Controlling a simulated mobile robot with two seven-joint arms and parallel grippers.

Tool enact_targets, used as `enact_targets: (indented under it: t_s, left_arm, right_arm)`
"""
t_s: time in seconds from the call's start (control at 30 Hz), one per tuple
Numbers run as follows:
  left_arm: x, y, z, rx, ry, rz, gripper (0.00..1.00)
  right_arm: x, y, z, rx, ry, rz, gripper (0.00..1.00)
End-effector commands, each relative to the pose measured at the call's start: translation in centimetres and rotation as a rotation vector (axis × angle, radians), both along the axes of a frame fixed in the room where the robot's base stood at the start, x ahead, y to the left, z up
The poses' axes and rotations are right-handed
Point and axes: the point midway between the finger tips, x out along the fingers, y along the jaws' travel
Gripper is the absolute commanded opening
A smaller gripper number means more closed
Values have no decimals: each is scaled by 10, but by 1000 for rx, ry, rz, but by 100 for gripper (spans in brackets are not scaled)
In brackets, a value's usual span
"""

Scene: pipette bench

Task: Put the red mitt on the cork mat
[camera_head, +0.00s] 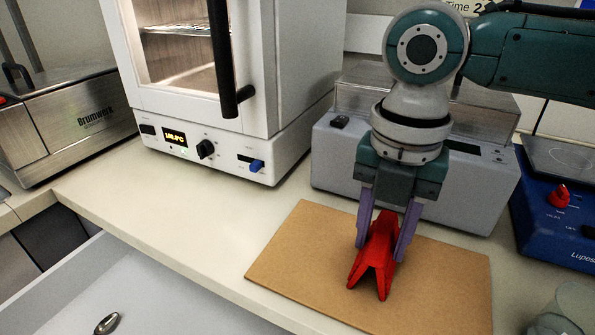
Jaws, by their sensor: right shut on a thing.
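The red mitt (377,256) is at the cork mat (290,262), in the middle right of the head view. It stands upright in a folded, tent-like shape, with its lower edge at the mat's surface; I cannot tell whether it touches. My right gripper (384,240) comes down from above and is shut on the mitt, one purple finger on each side. The mat is a flat tan board lying on the bench. My left gripper is not in view.
A white oven (290,80) stands behind left, a grey device (335,160) behind the mat. A blue stirrer (550,225) is at the right, a clear vessel (568,310) at the lower right. An open drawer with a spoon (107,323) is in front left. The bench left of the mat is clear.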

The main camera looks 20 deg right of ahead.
Motion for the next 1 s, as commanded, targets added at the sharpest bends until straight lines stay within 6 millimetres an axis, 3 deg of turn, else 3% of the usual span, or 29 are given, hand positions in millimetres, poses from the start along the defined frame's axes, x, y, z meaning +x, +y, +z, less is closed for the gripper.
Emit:
enact_targets:
  t_s: [0.17, 0.2, 0.43, 0.77, 0.87, 1.0]
  left_arm:
    - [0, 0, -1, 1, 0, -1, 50]
    - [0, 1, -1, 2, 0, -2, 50]
    - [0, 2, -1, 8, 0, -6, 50]
    - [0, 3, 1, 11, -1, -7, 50]
    - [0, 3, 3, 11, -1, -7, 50]
    - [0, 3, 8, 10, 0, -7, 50]
  right_arm:
    - [0, 0, -2, 0, 0, 0, 0]
    - [0, 0, -2, -1, 1, 0, 45]
    - [0, 0, -2, -1, 1, 0, 71]
    - [0, 0, 2, 1, -1, 0, 73]
    - [1, 0, 14, 1, -2, 0, 73]
    - [1, 0, 44, 1, -4, 0, 73]
